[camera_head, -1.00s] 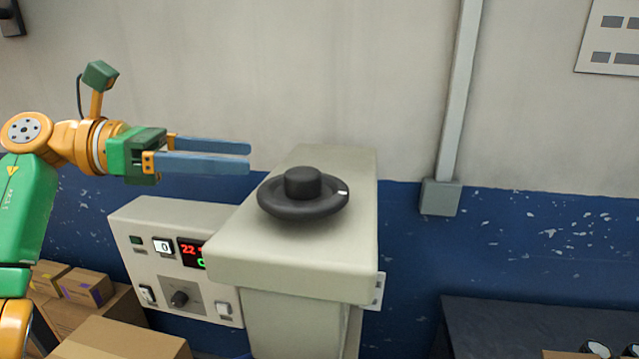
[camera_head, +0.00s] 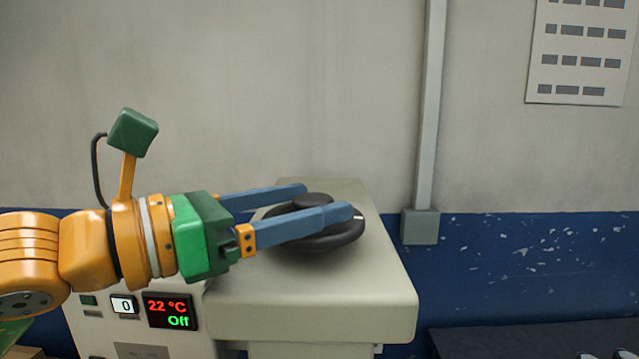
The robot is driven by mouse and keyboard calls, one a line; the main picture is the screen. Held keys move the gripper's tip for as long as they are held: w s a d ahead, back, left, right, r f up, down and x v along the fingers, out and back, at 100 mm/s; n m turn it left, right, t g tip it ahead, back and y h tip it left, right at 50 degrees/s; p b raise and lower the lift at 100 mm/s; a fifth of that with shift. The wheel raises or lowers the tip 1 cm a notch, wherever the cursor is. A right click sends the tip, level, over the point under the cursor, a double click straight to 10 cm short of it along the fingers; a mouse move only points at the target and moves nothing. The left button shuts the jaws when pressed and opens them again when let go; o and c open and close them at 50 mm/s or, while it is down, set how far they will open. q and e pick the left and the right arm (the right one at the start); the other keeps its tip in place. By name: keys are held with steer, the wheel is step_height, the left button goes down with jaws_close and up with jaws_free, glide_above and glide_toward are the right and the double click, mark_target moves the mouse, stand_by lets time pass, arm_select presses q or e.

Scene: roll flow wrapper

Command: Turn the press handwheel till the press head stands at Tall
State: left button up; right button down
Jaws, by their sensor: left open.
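The press handwheel (camera_head: 338,238) is a black disc with a raised centre hub and a small white mark on its right rim. It lies flat on top of the pale press housing (camera_head: 320,300). My left gripper (camera_head: 328,201) comes in from the left with its two blue fingers apart. The fingers reach over the wheel, one on the far side and one on the near side of the hub. I cannot tell whether they touch it. The near finger hides part of the wheel. The press head and any Tall marking do not show. My right gripper is not in view.
A control panel (camera_head: 140,335) at lower left shows a counter at 0 and a display (camera_head: 170,311) reading 22 °C and Off. A grey conduit (camera_head: 428,120) runs down the wall behind. A dark surface (camera_head: 530,340) lies at lower right.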

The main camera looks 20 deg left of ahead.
arm_select(q)
steer(key=shift+w+d+r, duration=0.15)
steer(key=shift+w+d, duration=0.25)
steer(key=shift+w, duration=0.15)
steer(key=shift+w+f, duration=0.2)
steer(key=shift+w, duration=0.05)
steer(key=shift+s, duration=0.1)
steer(key=shift+c, duration=0.8)
jaws_close()
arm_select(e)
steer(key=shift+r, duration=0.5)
